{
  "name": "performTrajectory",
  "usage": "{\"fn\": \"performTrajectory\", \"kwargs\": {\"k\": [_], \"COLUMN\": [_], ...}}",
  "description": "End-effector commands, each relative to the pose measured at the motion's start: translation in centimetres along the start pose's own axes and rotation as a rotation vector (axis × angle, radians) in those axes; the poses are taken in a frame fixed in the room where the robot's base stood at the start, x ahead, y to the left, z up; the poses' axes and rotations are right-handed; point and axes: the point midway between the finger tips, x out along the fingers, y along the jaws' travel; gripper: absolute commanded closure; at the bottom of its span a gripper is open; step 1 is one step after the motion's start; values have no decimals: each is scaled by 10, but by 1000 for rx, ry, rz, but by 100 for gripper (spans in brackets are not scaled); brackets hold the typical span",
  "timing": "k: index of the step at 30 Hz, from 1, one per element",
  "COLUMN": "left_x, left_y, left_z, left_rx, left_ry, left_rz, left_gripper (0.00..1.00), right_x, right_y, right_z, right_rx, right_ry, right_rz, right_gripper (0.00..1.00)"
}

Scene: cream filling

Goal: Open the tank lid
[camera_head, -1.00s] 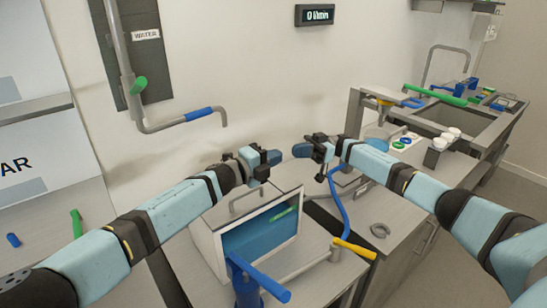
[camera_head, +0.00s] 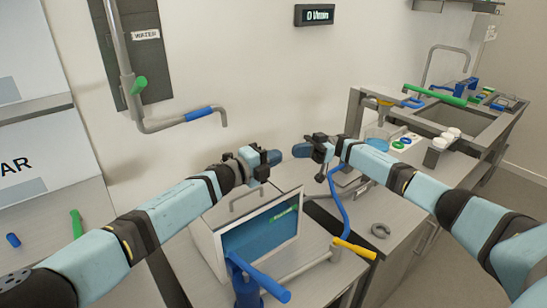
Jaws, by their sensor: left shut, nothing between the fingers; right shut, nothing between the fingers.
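The tank (camera_head: 214,250) is a white box with a blue front window and a green label, standing on the counter below my grippers. A grey bar handle (camera_head: 246,196) stands up from its top, where the lid is; the lid looks closed, partly hidden by my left arm. My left gripper (camera_head: 272,157) is shut and empty, above and behind the handle. My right gripper (camera_head: 302,150) is shut and empty, a little right of the left one. Neither touches the handle.
A blue valve handle (camera_head: 262,278) stands before the tank, and a yellow-ended lever (camera_head: 354,248) is at its right. A water pipe with a blue sleeve (camera_head: 199,114) hangs above left. A grey ring (camera_head: 380,230) lies on the right counter. A sink (camera_head: 455,122) is farther right.

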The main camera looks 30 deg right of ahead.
Motion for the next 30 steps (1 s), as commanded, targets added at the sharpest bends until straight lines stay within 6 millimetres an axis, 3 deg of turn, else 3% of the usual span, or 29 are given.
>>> {"fn": "performTrajectory", "kwargs": {"k": [8, 13, 23, 30], "left_x": [0, 0, 0, 0], "left_y": [0, 0, 0, 0], "left_z": [0, 0, 0, 0], "left_rx": [0, 0, 0, 0], "left_ry": [0, 0, 0, 0], "left_rz": [0, 0, 0, 0], "left_gripper": [100, 100, 100, 100], "right_x": [0, 0, -3, -40], "right_y": [0, 0, 0, 1], "right_z": [0, 0, 0, 0], "right_rx": [0, 0, 0, 0], "right_ry": [0, 0, 0, -1], "right_rz": [0, 0, 1, 5], "right_gripper": [100, 62, 62, 62]}}
